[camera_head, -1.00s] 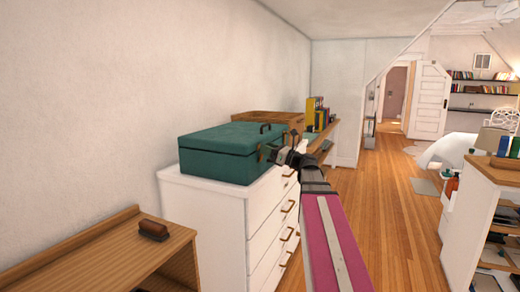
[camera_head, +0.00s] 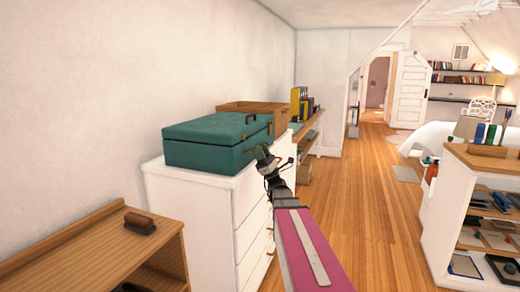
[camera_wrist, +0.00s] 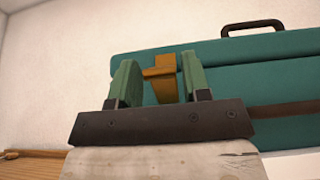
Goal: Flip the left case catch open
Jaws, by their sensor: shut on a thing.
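The teal case (camera_head: 210,145) lies with its lid down on a white chest of drawers, its front facing right in the head view. In the wrist view the case (camera_wrist: 255,88) fills the right, with its dark handle (camera_wrist: 252,27) at top right. The brass left catch (camera_wrist: 164,68) is at the case's left part. My gripper (camera_head: 263,153) is at the near front corner of the case. In the wrist view its green fingers (camera_wrist: 158,80) stand on both sides of the catch, shut on it. The gripper hides this catch in the head view.
A white chest of drawers (camera_head: 205,205) bears the case, with a wooden box (camera_head: 248,108) behind it. A low wooden desk (camera_head: 80,250) with a brown brush-like object (camera_head: 139,223) stands at near left. Open wood floor (camera_head: 365,220) lies to the right, before a white shelf unit (camera_head: 455,190).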

